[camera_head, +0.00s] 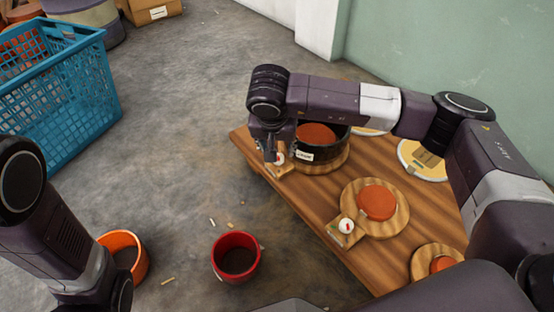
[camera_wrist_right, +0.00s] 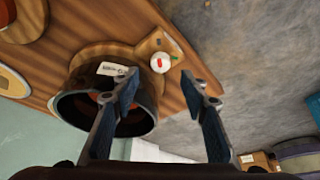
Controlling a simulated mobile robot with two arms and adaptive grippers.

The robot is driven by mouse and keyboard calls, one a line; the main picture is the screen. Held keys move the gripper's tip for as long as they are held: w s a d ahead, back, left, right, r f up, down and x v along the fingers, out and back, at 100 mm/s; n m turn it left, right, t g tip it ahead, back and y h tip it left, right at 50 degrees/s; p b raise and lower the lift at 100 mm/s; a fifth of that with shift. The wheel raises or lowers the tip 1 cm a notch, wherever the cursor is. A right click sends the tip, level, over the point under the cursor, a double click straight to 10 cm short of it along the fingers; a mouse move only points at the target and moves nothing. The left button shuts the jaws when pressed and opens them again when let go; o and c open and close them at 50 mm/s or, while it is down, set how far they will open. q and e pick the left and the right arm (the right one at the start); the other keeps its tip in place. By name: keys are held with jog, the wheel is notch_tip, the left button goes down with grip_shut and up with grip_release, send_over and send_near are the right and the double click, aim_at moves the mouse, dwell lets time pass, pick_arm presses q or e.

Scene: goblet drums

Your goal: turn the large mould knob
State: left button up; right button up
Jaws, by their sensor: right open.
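The large mould (camera_head: 318,150) is a black round pot with a white label and orange-brown fill, on a round wooden board at the table's far left corner. Its white knob (camera_head: 279,158) with a red mark sits on a small wooden block beside it. My right gripper (camera_head: 271,150) is over this knob, partly hidden by its own wrist. In the right wrist view, the knob (camera_wrist_right: 160,62) lies just beyond the two spread fingertips (camera_wrist_right: 160,84), roughly between them, and nothing is held. The left finger overlaps the black mould (camera_wrist_right: 72,106). My left arm shows at lower left, its gripper out of view.
A smaller mould (camera_head: 378,203) with its own white knob (camera_head: 346,226) stands nearer on the wooden table (camera_head: 310,205); another is at the near edge (camera_head: 443,264). Red (camera_head: 236,258) and orange (camera_head: 125,254) buckets and a blue basket (camera_head: 60,100) stand on the floor.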

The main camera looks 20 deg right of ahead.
aim_at(279, 157)
jog(key=b+x, duration=0.3)
jog(key=x, duration=0.2)
jog(key=shift+f+b, duration=0.3)
jog(key=shift+f, duration=0.1)
jog(key=shift+w, duration=0.1)
jog(key=shift+c, duration=0.3)
grip_shut()
